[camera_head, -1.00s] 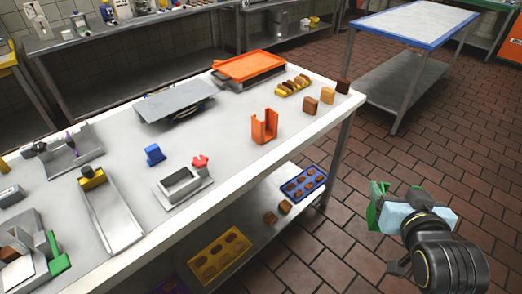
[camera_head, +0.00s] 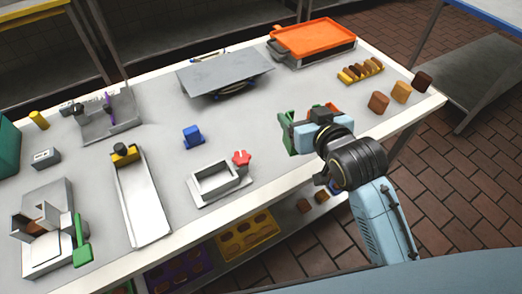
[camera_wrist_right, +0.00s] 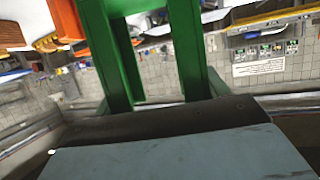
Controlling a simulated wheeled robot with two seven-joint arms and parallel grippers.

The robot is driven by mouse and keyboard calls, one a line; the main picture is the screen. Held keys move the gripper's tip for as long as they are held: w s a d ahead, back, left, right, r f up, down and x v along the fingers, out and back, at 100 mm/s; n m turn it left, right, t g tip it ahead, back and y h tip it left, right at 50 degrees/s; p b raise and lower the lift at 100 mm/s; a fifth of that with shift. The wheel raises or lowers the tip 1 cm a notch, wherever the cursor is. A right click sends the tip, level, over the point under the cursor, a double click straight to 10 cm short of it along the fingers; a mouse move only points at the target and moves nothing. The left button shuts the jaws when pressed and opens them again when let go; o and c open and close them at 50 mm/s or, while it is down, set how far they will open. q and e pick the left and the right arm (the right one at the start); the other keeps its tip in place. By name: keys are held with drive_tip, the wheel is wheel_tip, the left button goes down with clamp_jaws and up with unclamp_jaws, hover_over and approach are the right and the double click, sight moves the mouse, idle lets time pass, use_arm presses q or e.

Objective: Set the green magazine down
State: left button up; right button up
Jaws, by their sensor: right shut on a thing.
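The green magazine (camera_head: 289,119) is held by my right gripper (camera_head: 304,134) over the right part of the white table (camera_head: 300,185). In the right wrist view the green magazine (camera_wrist_right: 190,50) shows as two upright green walls with a gap between them. I cannot tell whether its base touches the tabletop. An orange magazine (camera_head: 328,108) is just behind the gripper and partly hidden by it; its orange side also shows in the right wrist view (camera_wrist_right: 69,18). My left gripper is not in view.
A grey frame with a red knob (camera_head: 241,158) and a blue piece (camera_head: 193,136) are left of the gripper. Behind are a grey plate (camera_head: 225,72) and an orange tray (camera_head: 313,38). Brown and tan blocks (camera_head: 401,92) stand at the right edge.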

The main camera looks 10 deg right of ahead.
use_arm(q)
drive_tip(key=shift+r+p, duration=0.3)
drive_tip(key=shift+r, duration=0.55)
use_arm(e)
drive_tip(key=shift+w+a+f+n+g+y, duration=0.1)
drive_tip(key=shift+w+a+f+n+y, duration=0.5)
drive_tip(key=shift+f, duration=1.2)
drive_tip(key=shift+w+a+f+n+g+y, duration=0.1)
drive_tip(key=shift+w+a+f+n+y, duration=0.2)
drive_tip(key=shift+a+f, duration=1)
drive_tip(key=shift+w+a+f+n+g+y, duration=0.15)
drive_tip(key=shift+w+f+n+y, duration=0.3)
drive_tip(key=shift+f, duration=1.9)
drive_tip(key=shift+w, duration=0.1)
drive_tip(key=shift+f, duration=0.15)
drive_tip(key=o, duration=1)
drive_tip(key=shift+o, duration=0.2)
